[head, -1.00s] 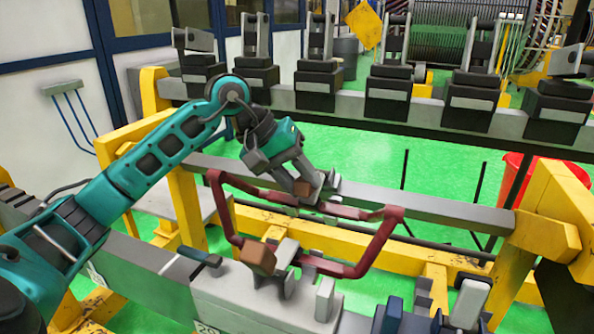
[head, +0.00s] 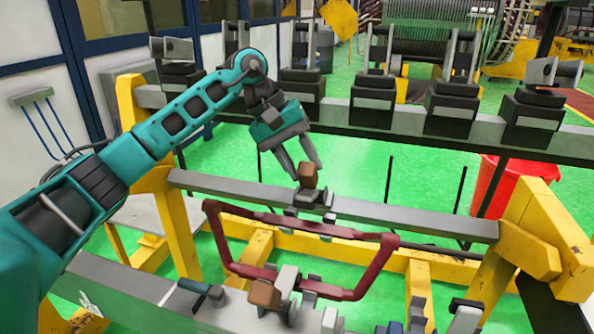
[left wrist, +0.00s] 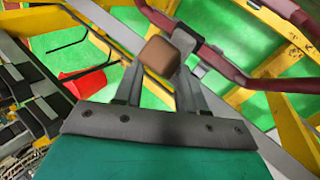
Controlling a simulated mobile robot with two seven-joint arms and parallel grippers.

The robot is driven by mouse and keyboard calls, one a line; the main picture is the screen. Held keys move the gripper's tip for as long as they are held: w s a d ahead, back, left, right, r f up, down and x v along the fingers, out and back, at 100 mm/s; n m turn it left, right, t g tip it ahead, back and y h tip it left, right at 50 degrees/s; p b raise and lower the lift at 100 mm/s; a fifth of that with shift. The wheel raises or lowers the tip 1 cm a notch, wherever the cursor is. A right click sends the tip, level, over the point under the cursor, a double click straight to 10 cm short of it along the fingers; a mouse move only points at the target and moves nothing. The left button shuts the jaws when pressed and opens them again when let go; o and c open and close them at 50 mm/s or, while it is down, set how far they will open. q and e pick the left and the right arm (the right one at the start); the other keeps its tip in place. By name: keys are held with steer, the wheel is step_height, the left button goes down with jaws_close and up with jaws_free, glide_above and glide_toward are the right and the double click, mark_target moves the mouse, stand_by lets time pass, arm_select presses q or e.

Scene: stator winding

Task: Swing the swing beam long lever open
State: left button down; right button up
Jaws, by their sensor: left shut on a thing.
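The grey swing beam (head: 420,214) runs across the middle of the head view between yellow posts. A clamp (head: 306,199) sits on it. The long lever's brown block-shaped handle (head: 307,176) stands just above the clamp. My left gripper (head: 307,168) reaches down from above, its two fingers around the brown handle and shut on it. In the left wrist view the brown handle (left wrist: 160,56) lies between the fingertips; the rest of the lever is mostly hidden there. My right gripper is not in view.
A dark red coil (head: 383,262) lies across the beam's near side, close under the clamp. A second brown block (head: 264,293) stands on the near fixture. Several black blocks (head: 374,100) line the rear rail. A red bin (head: 512,185) stands at right.

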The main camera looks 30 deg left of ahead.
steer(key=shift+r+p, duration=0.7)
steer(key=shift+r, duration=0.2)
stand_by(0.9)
